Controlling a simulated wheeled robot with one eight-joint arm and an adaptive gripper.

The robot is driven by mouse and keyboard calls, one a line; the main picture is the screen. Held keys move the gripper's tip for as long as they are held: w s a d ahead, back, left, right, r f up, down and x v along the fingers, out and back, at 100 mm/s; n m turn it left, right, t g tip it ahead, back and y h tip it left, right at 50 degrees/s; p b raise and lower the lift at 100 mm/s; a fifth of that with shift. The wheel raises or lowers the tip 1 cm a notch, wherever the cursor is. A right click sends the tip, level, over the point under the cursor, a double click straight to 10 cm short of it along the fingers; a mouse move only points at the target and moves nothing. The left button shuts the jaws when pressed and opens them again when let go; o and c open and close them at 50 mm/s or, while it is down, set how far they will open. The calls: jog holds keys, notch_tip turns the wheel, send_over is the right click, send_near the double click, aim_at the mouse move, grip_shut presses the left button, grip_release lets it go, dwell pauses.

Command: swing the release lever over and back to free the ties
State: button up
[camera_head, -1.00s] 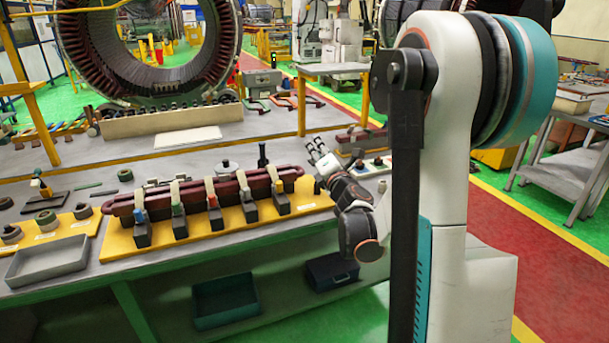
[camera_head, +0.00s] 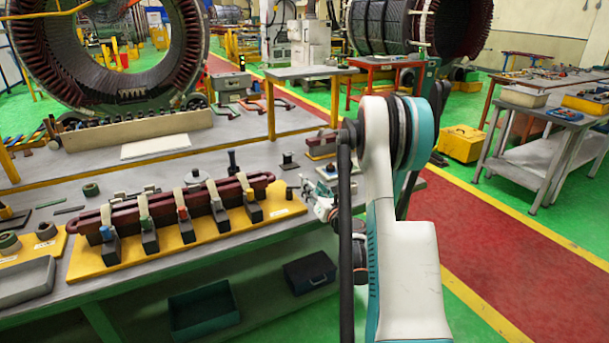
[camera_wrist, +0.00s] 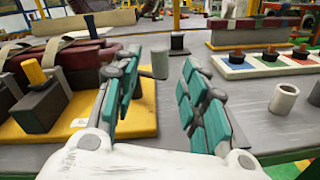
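A dark red bar (camera_head: 170,207) lies on a yellow base (camera_head: 190,246), with pale ties over it and a row of black blocks along its front bearing coloured levers. The rightmost block (camera_head: 252,208) has a yellow lever (camera_head: 249,192). In the wrist view, that yellow lever (camera_wrist: 35,71) and block (camera_wrist: 39,106) stand left of my gripper. My gripper (camera_wrist: 163,64) is open, its teal-padded fingers apart, with nothing held. In the head view it (camera_head: 322,202) is beside the base's right end, partly hidden by my arm. I cannot tell which part is the release lever.
A grey cylinder (camera_wrist: 160,62) and a black post (camera_wrist: 178,43) stand beyond the fingers. A tray of knobbed pads (camera_wrist: 265,66) and a pale hollow cylinder (camera_wrist: 284,99) are to the right. The bench has bare grey surface between them. A large stator ring (camera_head: 110,98) stands behind.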

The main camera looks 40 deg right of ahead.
aim_at(297, 188)
jog(key=b+x, duration=0.1)
jog(key=x, duration=0.5)
jog(key=shift+f+b, duration=0.15)
jog(key=shift+b, duration=0.15)
jog(key=shift+x, duration=0.8)
grip_shut()
